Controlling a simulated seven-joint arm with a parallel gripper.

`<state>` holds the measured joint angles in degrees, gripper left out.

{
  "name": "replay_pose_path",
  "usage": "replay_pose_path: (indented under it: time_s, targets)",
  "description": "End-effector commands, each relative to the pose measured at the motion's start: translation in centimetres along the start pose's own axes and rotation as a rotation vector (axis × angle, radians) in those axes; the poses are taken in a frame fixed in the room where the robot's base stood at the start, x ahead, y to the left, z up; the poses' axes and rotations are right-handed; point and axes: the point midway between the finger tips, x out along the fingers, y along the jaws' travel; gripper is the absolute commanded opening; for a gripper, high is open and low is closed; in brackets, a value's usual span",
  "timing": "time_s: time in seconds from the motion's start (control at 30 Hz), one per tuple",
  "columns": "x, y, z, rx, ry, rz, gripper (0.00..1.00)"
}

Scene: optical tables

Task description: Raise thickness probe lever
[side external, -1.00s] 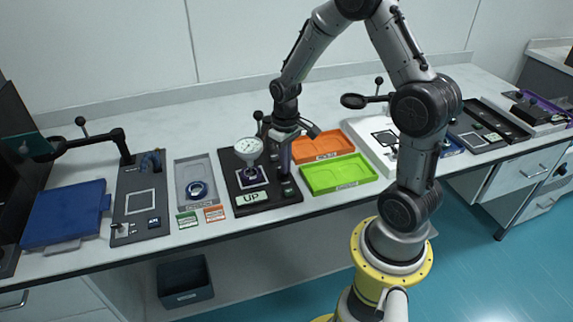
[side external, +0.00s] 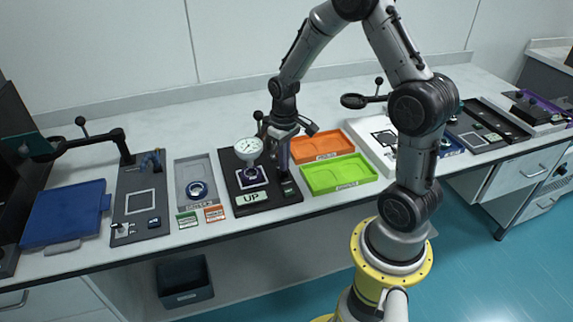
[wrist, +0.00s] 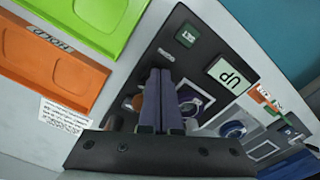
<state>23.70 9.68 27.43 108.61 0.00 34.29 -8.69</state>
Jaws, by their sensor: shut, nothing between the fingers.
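The thickness probe is a white dial gauge (side external: 248,149) on a black base plate (side external: 277,205) with a square stage under it. A thin lever with a black ball knob (side external: 258,115) shows behind the dial, close to my wrist; how it joins the probe is hidden. My gripper (side external: 284,170) points down just right of the dial, over the right part of the base. In the wrist view my gripper's purple fingers (wrist: 160,72) are together and empty, and they hide part of the probe. I cannot tell whether they touch the lever.
An orange tray (side external: 322,144) and a green tray (side external: 339,174) lie to the right. A grey tray with a blue ring (side external: 196,191) is to the left. The bench behind is clear.

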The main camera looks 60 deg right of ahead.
Motion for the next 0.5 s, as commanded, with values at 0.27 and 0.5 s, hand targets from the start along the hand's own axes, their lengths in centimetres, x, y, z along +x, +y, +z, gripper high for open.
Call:
replay_pose_path:
  time_s: [0.27, 0.5]
  targets:
    - [-1.6, -0.1, 0.2, 0.000, 0.002, 0.000, 0.00]
    - [-3.4, -0.3, 0.4, -0.001, 0.003, 0.000, 0.00]
